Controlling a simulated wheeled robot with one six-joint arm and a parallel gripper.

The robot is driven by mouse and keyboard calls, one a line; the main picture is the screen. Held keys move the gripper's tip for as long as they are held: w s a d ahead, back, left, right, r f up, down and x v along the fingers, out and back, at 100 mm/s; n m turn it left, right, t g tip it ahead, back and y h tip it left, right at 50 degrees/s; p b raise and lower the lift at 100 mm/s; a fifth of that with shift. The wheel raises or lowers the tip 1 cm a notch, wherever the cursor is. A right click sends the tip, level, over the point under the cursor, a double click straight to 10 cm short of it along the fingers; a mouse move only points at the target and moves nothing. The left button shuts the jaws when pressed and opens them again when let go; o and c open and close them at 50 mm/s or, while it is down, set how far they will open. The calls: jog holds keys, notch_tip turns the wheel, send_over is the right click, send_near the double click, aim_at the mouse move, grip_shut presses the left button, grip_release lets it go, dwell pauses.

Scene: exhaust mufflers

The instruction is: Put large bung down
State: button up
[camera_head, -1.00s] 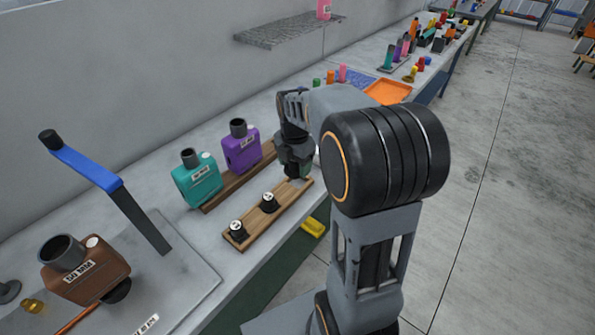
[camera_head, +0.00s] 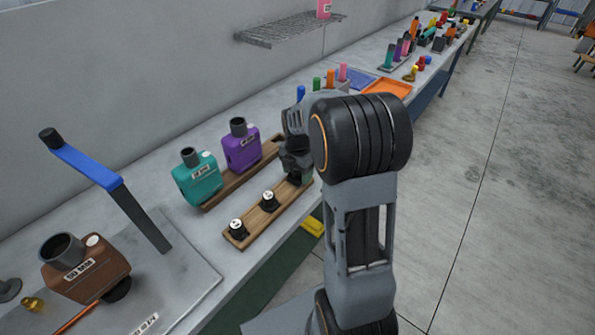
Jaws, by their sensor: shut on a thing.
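Two black bungs with white labels stand on a wooden rack on the bench, a nearer one (camera_head: 237,227) and a farther one (camera_head: 269,200). My gripper (camera_head: 298,176) is at the far end of this wooden rack (camera_head: 254,228), pointing down. It is shut on a dark bung, mostly hidden by the gripper and arm. The held bung is at or just above the rack's far end; I cannot tell whether it touches.
A teal muffler (camera_head: 197,182) and a purple muffler (camera_head: 241,150) stand on a wooden board behind the rack. A brown muffler (camera_head: 88,270) and a blue-topped grey stand (camera_head: 85,167) are at left. An orange tray (camera_head: 387,88) lies beyond my arm.

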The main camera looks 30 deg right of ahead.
jog(key=shift+f, duration=0.1)
jog(key=shift+f+b, duration=0.35)
jog(key=shift+f, duration=0.05)
jog(key=o, duration=1.2)
notch_tip(320, 180, up, 12)
jog(key=shift+f+p, duration=0.1)
jog(key=shift+p, duration=0.55)
jog(key=shift+r, duration=0.4)
jog(key=s+a+f+m+t, duration=0.1)
jog(key=s+a+m, duration=0.4)
jog(key=s+m, duration=0.3)
jog(key=s+a+f+m+t, duration=0.1)
jog(key=s+a+m, duration=0.3)
jog(key=s+m, duration=0.4)
jog(key=m+t, duration=0.1)
jog(key=m, duration=0.6)
jog(key=shift+a, duration=0.35)
